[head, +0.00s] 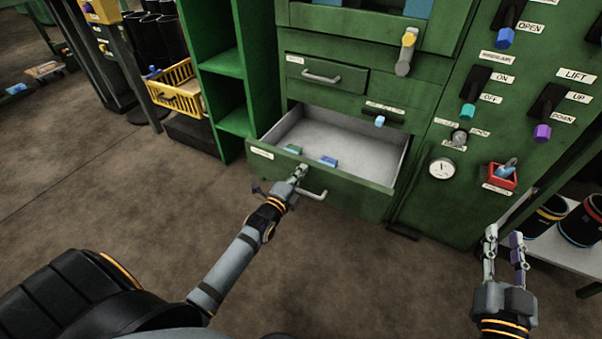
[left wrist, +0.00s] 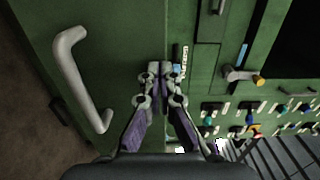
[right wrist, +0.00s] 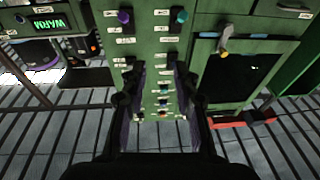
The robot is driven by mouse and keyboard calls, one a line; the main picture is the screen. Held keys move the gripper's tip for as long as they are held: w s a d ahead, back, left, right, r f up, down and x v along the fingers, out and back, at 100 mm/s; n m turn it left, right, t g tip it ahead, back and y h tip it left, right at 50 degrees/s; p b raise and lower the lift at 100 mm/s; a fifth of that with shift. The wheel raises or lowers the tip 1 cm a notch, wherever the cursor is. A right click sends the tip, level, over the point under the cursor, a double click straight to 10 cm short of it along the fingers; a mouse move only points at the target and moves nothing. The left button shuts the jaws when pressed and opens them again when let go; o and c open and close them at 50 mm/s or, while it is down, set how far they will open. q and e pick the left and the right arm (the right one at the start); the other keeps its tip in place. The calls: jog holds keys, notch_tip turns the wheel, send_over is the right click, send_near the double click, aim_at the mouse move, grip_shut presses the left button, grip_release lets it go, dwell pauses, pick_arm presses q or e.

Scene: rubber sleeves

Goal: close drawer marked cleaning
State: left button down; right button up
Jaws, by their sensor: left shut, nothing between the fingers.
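A green drawer (head: 345,197) stands pulled out low in the green cabinet, with a label (head: 262,154) at its front's left end; I cannot read it surely. Its grey handle (head: 312,192) also shows in the left wrist view (left wrist: 75,75). My right gripper (head: 505,236) is open and empty, away from the drawer at the right.
A green block (head: 293,149) and a blue block (head: 328,161) lie inside the drawer. A smaller drawer (head: 325,77) above is closed. Levers, a gauge (head: 442,168) and a red box (head: 502,177) are on the right panel. A yellow basket (head: 178,88) stands left. The floor ahead is clear.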

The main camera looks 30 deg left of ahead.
jog(key=shift+r, duration=0.4)
pick_arm(q)
jog(key=shift+w, duration=0.1)
pick_arm(e)
jog(key=shift+r, duration=0.1)
